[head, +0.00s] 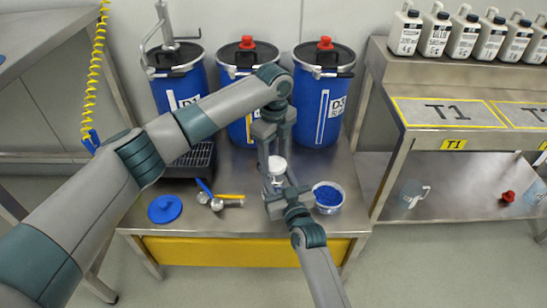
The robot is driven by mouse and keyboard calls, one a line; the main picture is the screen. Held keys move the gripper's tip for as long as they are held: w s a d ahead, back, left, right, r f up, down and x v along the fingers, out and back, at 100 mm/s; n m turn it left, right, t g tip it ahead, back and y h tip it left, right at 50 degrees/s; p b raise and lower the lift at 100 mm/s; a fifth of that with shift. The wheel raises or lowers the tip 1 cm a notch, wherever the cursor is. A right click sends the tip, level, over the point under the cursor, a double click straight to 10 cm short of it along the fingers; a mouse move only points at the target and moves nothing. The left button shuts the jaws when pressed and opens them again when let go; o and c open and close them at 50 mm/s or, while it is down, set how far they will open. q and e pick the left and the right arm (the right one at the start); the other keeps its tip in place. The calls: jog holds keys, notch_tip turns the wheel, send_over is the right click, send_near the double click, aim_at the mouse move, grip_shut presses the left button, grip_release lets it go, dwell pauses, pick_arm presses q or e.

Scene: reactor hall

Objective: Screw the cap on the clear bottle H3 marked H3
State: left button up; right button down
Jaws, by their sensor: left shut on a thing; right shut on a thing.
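The clear bottle (277,181) is on the steel table near its front, mostly hidden by my grippers; no H3 mark is readable. A white cap (277,164) is at the bottle's mouth; I cannot tell whether it is threaded on. My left gripper (271,155) reaches down from above and is shut on the cap. My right gripper (275,190) comes from the front and is shut around the bottle's body.
Blue drums (318,100) stand behind. A tub of blue granules (328,196) is close on the right. A blue lid (164,208) and metal tools (220,201) lie left. A steel bench (400,150) holds several white bottles (436,33).

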pick_arm(q)
jog(key=m, duration=0.4)
jog(key=shift+d+m, duration=0.1)
jog(key=shift+m, duration=0.3)
pick_arm(e)
jog(key=shift+f, duration=0.1)
pick_arm(q)
jog(key=m, duration=0.4)
jog(key=shift+w, duration=0.1)
jog(key=m, duration=0.4)
jog(key=shift+d+m, duration=0.15)
jog(key=shift+m, duration=0.25)
jog(key=m, duration=0.4)
jog(key=shift+d, duration=0.1)
jog(key=o, duration=1.1)
jog(key=shift+r, duration=0.1)
notch_tip(320, 180, up, 12)
jog(key=shift+r, duration=0.1)
pick_arm(e)
jog(key=shift+r, duration=0.3)
